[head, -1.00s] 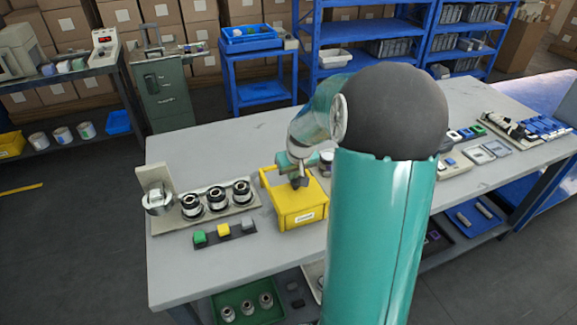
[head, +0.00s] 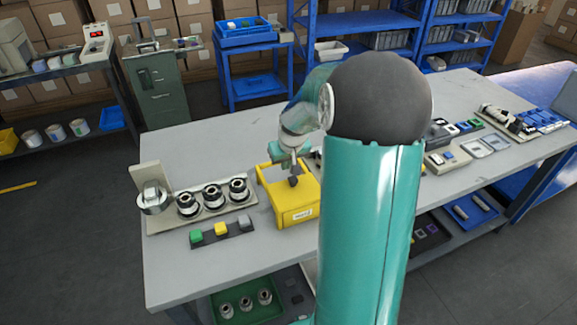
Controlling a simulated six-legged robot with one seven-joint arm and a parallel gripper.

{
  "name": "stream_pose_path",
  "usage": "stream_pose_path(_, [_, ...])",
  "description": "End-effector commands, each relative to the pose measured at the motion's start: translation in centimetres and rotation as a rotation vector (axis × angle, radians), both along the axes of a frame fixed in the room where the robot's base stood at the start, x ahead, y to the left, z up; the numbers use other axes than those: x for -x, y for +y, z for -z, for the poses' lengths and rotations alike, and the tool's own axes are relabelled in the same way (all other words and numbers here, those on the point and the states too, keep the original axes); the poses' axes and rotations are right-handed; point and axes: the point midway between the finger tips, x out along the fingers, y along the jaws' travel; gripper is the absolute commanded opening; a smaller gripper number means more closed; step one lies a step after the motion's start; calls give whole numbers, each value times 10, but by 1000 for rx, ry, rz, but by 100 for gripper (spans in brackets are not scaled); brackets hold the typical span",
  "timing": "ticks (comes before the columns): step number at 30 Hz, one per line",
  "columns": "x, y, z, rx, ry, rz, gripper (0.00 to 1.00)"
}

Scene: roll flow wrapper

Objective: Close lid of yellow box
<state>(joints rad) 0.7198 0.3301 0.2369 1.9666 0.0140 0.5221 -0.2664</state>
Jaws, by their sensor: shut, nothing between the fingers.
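The yellow box (head: 297,213) stands on the grey table, left of my teal arm, with a white label on its front. Its top shows a yellow surface with a raised rim or handle at the back left; I cannot tell how far the lid is open. My gripper (head: 293,180) is directly over the box top, pointing down, with its dark fingertips shut and empty. The fingertips are at or just above the yellow surface; contact cannot be told. My arm hides the area right of the box.
A tray (head: 170,226) with several dark-and-silver round parts stands left of the box. Green (head: 197,237), yellow (head: 221,229) and grey (head: 245,223) blocks lie in front of it. Small devices and trays (head: 478,148) fill the table's right part. The front left tabletop is clear.

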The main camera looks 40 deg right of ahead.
Motion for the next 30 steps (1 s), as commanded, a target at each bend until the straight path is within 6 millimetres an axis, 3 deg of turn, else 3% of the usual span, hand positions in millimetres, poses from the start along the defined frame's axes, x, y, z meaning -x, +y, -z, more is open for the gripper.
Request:
stream_pose_path(15, [29,9,-86,4,-7,-1,0])
stream_pose_path(21, [32,10,-96,3,-5,-1,0])
stream_pose_path(30, [32,10,-96,2,-5,-1,0])
